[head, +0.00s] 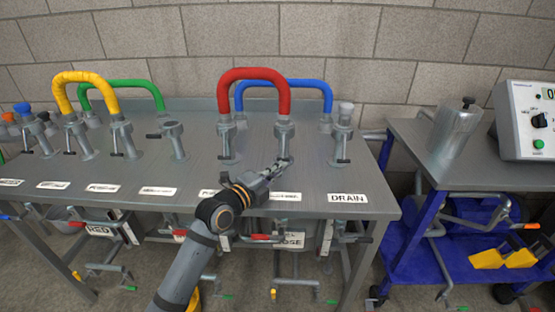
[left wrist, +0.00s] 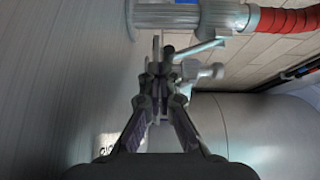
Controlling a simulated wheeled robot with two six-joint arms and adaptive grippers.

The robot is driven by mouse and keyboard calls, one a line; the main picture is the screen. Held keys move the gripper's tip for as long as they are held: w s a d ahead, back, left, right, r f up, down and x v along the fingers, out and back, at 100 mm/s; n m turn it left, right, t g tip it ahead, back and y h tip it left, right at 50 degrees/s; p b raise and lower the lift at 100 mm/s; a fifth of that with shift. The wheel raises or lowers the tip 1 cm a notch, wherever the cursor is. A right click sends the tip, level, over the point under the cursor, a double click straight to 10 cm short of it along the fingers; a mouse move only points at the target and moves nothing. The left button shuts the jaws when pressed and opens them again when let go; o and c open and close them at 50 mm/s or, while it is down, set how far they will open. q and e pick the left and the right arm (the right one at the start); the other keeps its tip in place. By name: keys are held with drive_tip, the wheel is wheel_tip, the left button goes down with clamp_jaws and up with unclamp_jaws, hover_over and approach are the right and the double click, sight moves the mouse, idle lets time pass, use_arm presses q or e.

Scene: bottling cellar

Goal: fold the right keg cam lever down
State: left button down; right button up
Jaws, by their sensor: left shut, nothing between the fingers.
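A red hose (head: 254,76) arches between two grey fittings on the metal bench. Its right fitting (head: 284,131) stands upright beside my left gripper (head: 278,168), which is shut and empty. In the left wrist view the closed fingertips (left wrist: 161,62) are close to a thin grey cam lever (left wrist: 200,48) by the fitting (left wrist: 222,16) at the red hose's end. I cannot tell whether they touch. The picture does not make certain that this is the right keg's lever. The gripper hides part of the fitting's base in the head view. My right gripper is out of view.
A blue hose (head: 306,83) runs behind the red one. A capped fitting (head: 344,132) stands to the right, above the DRAIN label (head: 347,198). Yellow (head: 91,78) and green (head: 130,84) hoses stand left. The bench front between labels is clear.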

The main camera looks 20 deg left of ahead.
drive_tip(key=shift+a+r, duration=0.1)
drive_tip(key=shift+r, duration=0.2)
use_arm(q)
drive_tip(key=v, duration=0.6)
drive_tip(key=shift+s+a+f, duration=0.1)
drive_tip(key=shift+a+f, duration=0.05)
drive_tip(key=shift+a, duration=0.1)
drive_tip(key=shift+s, duration=0.6)
